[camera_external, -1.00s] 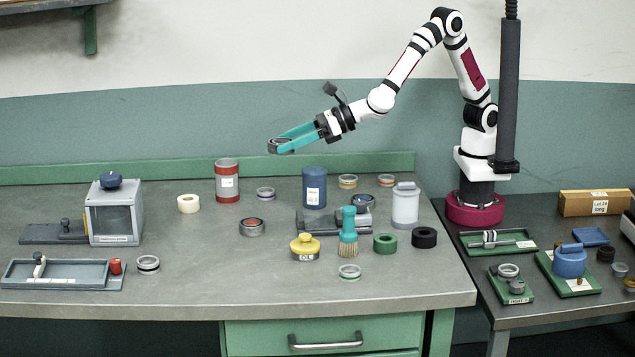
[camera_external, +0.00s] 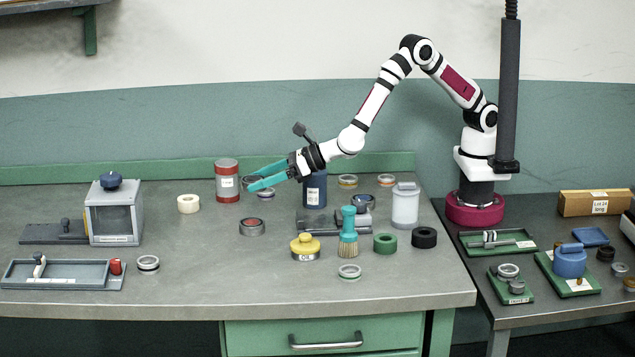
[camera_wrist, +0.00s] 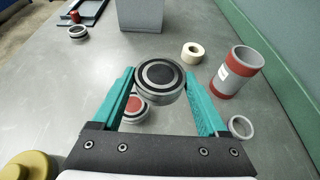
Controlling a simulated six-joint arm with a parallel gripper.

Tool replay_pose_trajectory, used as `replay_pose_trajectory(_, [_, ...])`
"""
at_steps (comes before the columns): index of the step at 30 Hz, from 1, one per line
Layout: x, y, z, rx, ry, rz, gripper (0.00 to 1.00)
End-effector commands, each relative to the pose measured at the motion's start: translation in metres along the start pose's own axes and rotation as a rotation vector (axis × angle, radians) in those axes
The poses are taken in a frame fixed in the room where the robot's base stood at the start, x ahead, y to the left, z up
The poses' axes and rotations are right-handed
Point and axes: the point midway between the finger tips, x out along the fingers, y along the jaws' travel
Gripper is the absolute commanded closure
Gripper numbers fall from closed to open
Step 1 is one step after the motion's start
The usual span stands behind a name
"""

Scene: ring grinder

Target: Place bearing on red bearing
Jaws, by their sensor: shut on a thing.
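My gripper (camera_external: 262,177) is shut on a round grey bearing (camera_wrist: 160,80) with a dark ringed face. The held bearing shows between the teal fingers in the wrist view; in the external view it is small at the fingertips. The red bearing (camera_external: 252,227), a grey ring with a red centre, lies on the bench, below the gripper in the picture. In the wrist view the red bearing (camera_wrist: 133,108) shows just below and left of the held bearing, which is apart from it and above the bench.
A red-and-grey can (camera_external: 227,182) stands close behind the gripper, with a cream roll (camera_external: 188,204) to its left. A grey ring (camera_external: 266,194) lies under the fingers. A blue can (camera_external: 314,190) and yellow container (camera_external: 305,247) stand to the right. Bench left of the red bearing is clear.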

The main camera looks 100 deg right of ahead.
Motion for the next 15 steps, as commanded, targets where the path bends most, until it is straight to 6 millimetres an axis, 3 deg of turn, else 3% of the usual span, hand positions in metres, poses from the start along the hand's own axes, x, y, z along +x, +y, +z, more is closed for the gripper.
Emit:
replay_pose_trajectory(3, [0.010, 0.029, -0.014, -0.001, -0.001, 0.002, 0.98])
replay_pose_trajectory(6, [0.015, 0.041, -0.020, -0.001, -0.001, 0.001, 0.98])
replay_pose_trajectory(12, [0.029, 0.043, -0.054, -0.001, 0.000, -0.001, 0.98])
replay_pose_trajectory(15, [0.031, 0.042, -0.058, 0.000, -0.001, -0.001, 0.98])
